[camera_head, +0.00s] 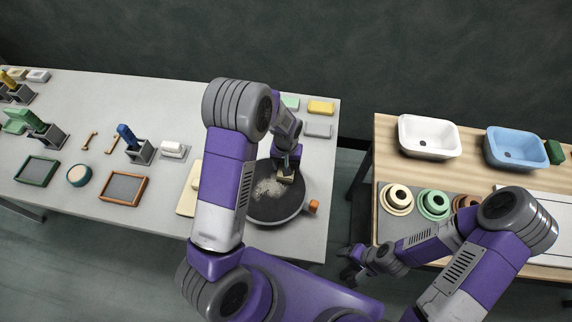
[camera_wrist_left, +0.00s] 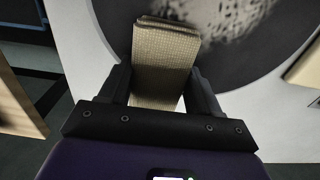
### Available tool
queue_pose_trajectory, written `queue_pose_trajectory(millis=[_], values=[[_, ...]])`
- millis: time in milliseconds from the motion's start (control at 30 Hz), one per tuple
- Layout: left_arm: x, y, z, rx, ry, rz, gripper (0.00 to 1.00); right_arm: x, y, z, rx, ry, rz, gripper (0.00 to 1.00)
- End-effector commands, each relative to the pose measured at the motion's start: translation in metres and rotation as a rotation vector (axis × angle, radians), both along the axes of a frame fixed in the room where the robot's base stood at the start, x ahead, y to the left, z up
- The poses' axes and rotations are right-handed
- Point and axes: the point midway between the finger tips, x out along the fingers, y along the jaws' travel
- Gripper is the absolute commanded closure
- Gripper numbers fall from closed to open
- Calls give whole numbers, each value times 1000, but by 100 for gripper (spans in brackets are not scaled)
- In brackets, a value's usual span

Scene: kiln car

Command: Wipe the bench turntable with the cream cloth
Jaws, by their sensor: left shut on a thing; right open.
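The dark round turntable (camera_head: 283,208) sits near the right end of the pale bench, with a whitish powdery patch (camera_head: 268,188) on its top. An orange knob (camera_head: 313,206) is at its right edge. My left gripper (camera_head: 289,172) is over the turntable, shut on the folded cream cloth (camera_wrist_left: 165,62). In the left wrist view the cloth stands between the two fingers, its far end at the turntable beside the patch; I cannot tell whether it touches. My right gripper (camera_head: 352,264) is open and empty, low in the gap between the bench and the wooden table.
A cream board (camera_head: 188,200) lies left of the turntable, partly behind my left arm. Yellow (camera_head: 321,107) and grey (camera_head: 318,130) blocks lie behind it. The wooden table at right holds a white basin (camera_head: 429,136), a blue basin (camera_head: 515,148) and several ringed dishes (camera_head: 397,198).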

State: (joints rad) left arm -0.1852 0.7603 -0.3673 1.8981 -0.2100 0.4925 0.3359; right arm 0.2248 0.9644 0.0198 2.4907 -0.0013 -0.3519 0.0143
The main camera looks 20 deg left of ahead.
Motion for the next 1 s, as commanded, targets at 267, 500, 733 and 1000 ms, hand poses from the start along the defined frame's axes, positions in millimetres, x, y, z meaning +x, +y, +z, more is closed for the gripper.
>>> queue_pose_trajectory(millis=[267, 500, 733, 1000], values=[[-26, 1, 0, 1, 6, 0, 62, 0, 0, 1, 0, 0, 0, 36], [-44, 2, 0, 0, 7, 0, 62, 0, 0, 1, 0, 0, 0, 36], [-46, 2, -1, 1, 5, 0, 62, 0, 0, 1, 0, 0, 0, 36], [-53, 3, -1, 1, 8, 0, 62, 0, 0, 2, 0, 0, 0, 36]])
